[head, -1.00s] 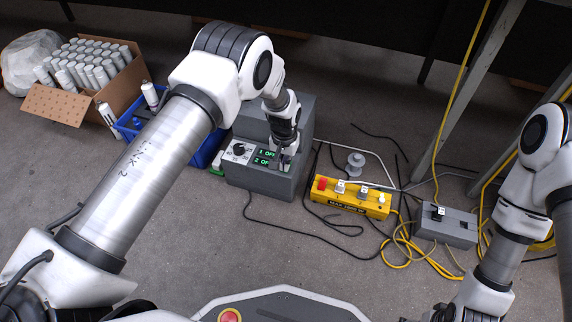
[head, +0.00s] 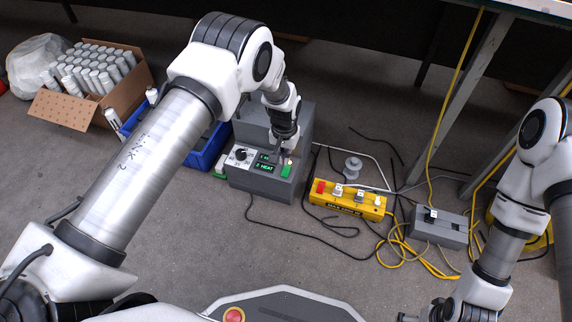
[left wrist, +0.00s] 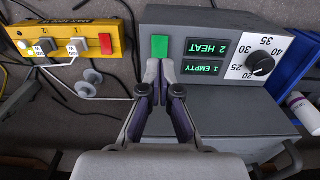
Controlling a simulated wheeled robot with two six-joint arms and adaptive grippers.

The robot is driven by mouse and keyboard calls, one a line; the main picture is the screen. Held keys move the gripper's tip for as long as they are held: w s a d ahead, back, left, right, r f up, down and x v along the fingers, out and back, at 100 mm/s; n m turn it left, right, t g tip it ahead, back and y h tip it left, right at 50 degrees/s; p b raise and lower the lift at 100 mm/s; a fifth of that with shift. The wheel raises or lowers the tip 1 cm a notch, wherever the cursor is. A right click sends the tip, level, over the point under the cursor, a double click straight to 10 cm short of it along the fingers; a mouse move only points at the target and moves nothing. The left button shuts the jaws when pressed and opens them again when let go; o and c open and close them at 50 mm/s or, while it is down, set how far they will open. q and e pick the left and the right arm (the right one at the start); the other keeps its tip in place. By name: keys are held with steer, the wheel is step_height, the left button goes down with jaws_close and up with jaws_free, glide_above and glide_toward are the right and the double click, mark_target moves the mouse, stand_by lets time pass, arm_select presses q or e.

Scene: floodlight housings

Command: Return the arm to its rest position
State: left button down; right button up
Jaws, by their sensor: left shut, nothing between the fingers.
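My left gripper (head: 281,155) is over the front of a grey control box (head: 260,184), its arm coming in from the left. In the left wrist view its fingers (left wrist: 162,72) are shut with nothing between them. They point at a green switch (left wrist: 160,47) on the panel; I cannot tell whether they touch it. Beside the switch, the displays (left wrist: 206,58) read "2 HEAT" and "1 EMPTY". A black dial (left wrist: 260,64) sits by them. My right gripper (head: 425,314) is at the bottom right edge, partly cut off, its jaws unclear.
A yellow switch box (head: 347,200) and a grey box (head: 440,227) lie to the right among loose cables. A blue crate (head: 205,150) and a carton of white cylinders (head: 60,110) stand to the left. Table legs (head: 450,100) rise at the right.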

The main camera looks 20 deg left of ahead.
arm_select(q)
steer(key=shift+r, duration=0.45)
steer(key=shift+f, duration=0.1)
arm_select(e)
steer(key=shift+r, duration=0.3)
steer(key=shift+r, duration=0.1)
